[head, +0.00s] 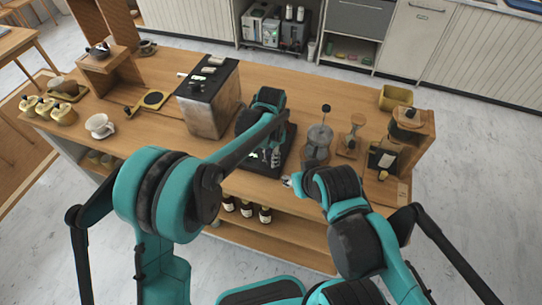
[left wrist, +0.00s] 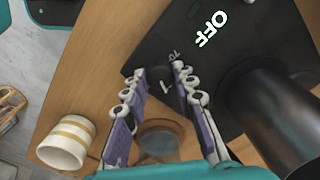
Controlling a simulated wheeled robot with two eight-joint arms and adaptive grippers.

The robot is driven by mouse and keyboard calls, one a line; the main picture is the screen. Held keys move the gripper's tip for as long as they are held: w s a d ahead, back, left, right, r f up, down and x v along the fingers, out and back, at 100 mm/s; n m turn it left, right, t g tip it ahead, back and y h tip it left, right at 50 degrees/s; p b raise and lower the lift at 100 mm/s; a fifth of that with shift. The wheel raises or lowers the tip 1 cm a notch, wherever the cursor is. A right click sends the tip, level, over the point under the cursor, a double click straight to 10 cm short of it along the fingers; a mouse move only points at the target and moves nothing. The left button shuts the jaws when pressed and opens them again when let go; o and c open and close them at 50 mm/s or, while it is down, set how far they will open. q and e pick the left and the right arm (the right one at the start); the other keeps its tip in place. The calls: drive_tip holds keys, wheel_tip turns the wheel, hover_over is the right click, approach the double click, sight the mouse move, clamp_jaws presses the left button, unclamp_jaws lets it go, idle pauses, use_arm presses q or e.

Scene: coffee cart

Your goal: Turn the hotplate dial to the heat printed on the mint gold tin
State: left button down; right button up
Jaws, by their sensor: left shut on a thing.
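The black hotplate (left wrist: 235,70) shows a lit OFF display in the left wrist view. In the head view the hotplate (head: 285,163) lies mid-counter, partly under my left arm. My left gripper (left wrist: 158,72) is at the plate's near corner, with printed marks between its fingers. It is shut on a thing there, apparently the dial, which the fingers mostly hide. In the head view, my left gripper (head: 270,157) points down at the front of the hotplate. My right gripper (head: 288,181) is near the counter's front edge, its fingers too small to read. I cannot make out a mint gold tin.
A dark cylinder (left wrist: 275,110) rises beside the left gripper. A pale banded cylinder (left wrist: 66,143) is in the left wrist view. A metal machine (head: 210,100) stands left of the hotplate, a glass press (head: 318,143) right. Several tins (head: 47,108) stand far left.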

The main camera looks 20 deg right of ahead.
use_arm(q)
drive_tip(key=shift+m, duration=0.3)
idle(0.4)
drive_tip(key=c, duration=1.2)
unclamp_jaws()
drive_tip(key=shift+r, duration=0.1)
wheel_tip(320, 180, up, 12)
